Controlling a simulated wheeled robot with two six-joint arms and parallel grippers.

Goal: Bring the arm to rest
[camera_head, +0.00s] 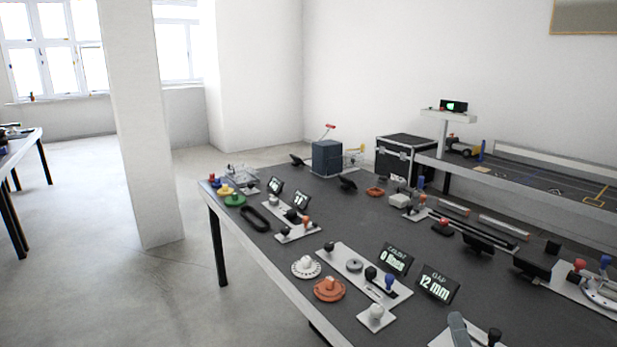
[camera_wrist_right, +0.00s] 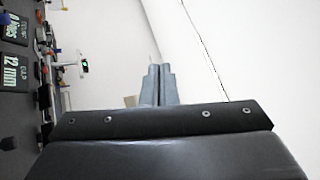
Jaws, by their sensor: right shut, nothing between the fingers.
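My right gripper (camera_wrist_right: 159,68) shows in the right wrist view as two grey fingers pressed together, with nothing between them. It points away from the camera towards a plain white wall, and no object touches its fingertips. The long dark table (camera_head: 235,213) fills the right and lower part of the head view. In the right wrist view the table lies along the left edge, turned on its side and apart from the fingers. A grey-blue rounded piece stands at the bottom edge of the head view; I cannot tell whether it is mine. My left gripper is in neither view.
The table carries displays reading 12 mm (camera_head: 437,285) and 0 lines (camera_head: 396,259), an orange dial (camera_head: 329,289), a white dial (camera_head: 305,267) and a dark blue box (camera_head: 327,158). A black case (camera_head: 404,156) stands behind. A white pillar (camera_head: 143,120) rises left; floor between is clear.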

